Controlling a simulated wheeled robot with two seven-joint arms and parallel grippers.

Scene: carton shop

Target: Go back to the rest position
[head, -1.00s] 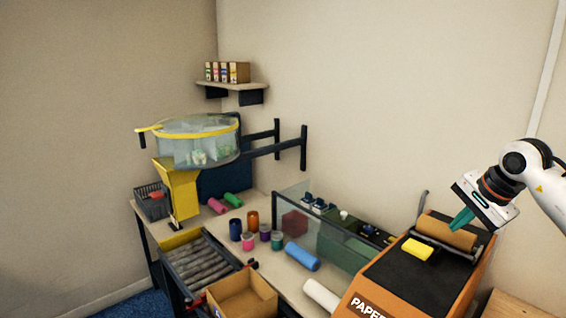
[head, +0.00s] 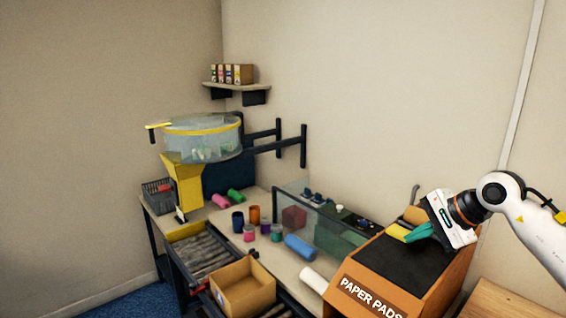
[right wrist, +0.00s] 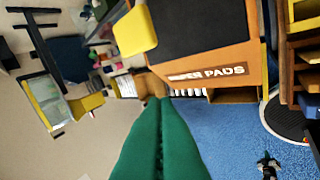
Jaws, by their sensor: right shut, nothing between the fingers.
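My right gripper (head: 418,233) shows at the right of the head view, over the orange paper pads machine (head: 440,283) with its dark top. Its teal fingers are shut with nothing between them. In the right wrist view the shut fingers (right wrist: 160,125) fill the lower middle, and the machine (right wrist: 215,62) with its "PAPER PADS" label is beyond them. A yellow block (head: 397,232) lies on the machine's top, partly behind the fingers; it also shows in the right wrist view (right wrist: 134,31). My left gripper is in neither view.
An open cardboard box (head: 243,292) stands on the roller conveyor (head: 200,251) at the front. Colored cups and rolls stand on the bench (head: 283,262). A clear-walled case (head: 322,222) is left of the machine.

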